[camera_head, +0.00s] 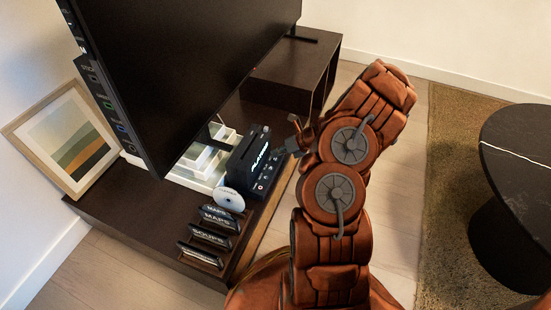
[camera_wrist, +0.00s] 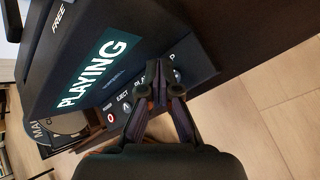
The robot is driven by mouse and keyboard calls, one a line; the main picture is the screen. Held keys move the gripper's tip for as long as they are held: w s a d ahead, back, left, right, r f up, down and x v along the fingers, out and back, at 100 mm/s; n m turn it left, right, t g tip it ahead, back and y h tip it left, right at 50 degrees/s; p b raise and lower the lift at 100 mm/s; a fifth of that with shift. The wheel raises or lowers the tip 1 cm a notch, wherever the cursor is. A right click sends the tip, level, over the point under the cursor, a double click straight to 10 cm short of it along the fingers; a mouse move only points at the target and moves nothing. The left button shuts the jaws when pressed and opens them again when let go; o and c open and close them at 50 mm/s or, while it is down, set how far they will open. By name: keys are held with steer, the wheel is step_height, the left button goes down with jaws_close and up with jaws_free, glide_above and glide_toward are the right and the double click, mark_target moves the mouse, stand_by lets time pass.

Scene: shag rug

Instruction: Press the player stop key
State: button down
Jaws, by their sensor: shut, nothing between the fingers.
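The black player (camera_head: 250,162) stands on the dark low cabinet under the screen. In the wrist view the player (camera_wrist: 88,50) shows a teal display (camera_wrist: 100,70) reading PLAYING. A row of keys runs along its front: one with a red ring (camera_wrist: 110,116), then the eject key (camera_wrist: 126,107). The play label is partly covered by my fingers. Further right, only the last letter of the stop label shows, and the stop key (camera_wrist: 179,76) is partly hidden by a fingertip. My gripper (camera_wrist: 159,89) is shut and empty, its tips at the key row; contact cannot be told. It also shows in the head view (camera_head: 292,147).
A large screen (camera_head: 180,60) overhangs the cabinet (camera_head: 130,215). A framed picture (camera_head: 68,140) leans on the wall.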

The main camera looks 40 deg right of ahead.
steer(key=shift+f, duration=0.55)
stand_by(0.7)
steer(key=shift+r+p, duration=0.1)
steer(key=shift+p, duration=0.3)
steer(key=shift+r+p, duration=0.7)
steer(key=shift+p, duration=0.3)
step_height(320, 180, up, 5)
steer(key=p, duration=0.5)
steer(key=shift+p, duration=0.3)
stand_by(0.4)
